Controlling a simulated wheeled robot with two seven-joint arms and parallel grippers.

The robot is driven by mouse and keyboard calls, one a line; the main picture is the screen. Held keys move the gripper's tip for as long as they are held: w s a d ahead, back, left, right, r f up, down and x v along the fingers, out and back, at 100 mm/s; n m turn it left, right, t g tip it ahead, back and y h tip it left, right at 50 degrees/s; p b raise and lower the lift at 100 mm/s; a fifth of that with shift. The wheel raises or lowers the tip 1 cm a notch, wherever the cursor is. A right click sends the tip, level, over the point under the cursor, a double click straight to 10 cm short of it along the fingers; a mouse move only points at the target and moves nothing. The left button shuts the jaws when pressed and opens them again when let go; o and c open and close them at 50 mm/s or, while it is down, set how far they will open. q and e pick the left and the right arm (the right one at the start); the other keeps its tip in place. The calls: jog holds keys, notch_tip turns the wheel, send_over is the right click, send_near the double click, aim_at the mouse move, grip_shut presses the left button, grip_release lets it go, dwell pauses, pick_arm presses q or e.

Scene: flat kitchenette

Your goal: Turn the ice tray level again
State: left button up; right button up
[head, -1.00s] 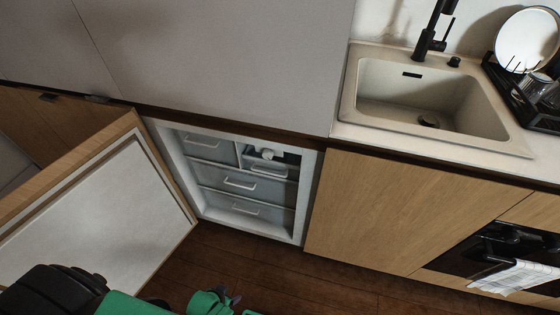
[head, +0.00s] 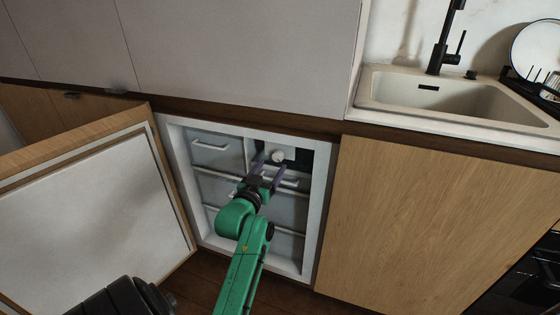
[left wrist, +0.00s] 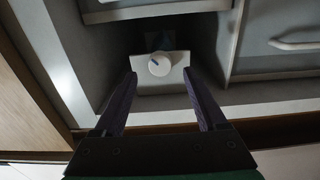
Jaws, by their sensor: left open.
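A white round knob (head: 278,156) sits in the upper right compartment of the open freezer. In the left wrist view, the knob (left wrist: 159,64) has a dark mark across its face and stands in front of a pale plate (left wrist: 160,84), apparently the front of the ice tray. The tray's body is hidden behind the plate and in shadow, so I cannot tell its tilt. My left gripper (head: 268,168) is open at the mouth of this compartment. In the left wrist view, its fingers (left wrist: 162,80) lie either side of the knob, apart from it. My right gripper is not in view.
The freezer door (head: 90,215) stands open at the left. Drawers with pale handles (head: 209,146) fill the rest of the freezer. A wooden cabinet front (head: 425,220) is to its right, with the sink (head: 440,100) above. Compartment walls are close around my fingers.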

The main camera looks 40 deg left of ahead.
aim_at(277, 159)
pick_arm(q)
jog(key=x, duration=0.6)
jog(key=shift+w+a+b, duration=0.15)
jog(key=shift+w+b, duration=0.15)
jog(key=shift+b, duration=0.05)
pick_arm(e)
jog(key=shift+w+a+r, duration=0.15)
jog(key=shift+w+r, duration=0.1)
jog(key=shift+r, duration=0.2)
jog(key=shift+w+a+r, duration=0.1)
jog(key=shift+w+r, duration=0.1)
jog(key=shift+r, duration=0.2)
pick_arm(q)
grip_shut()
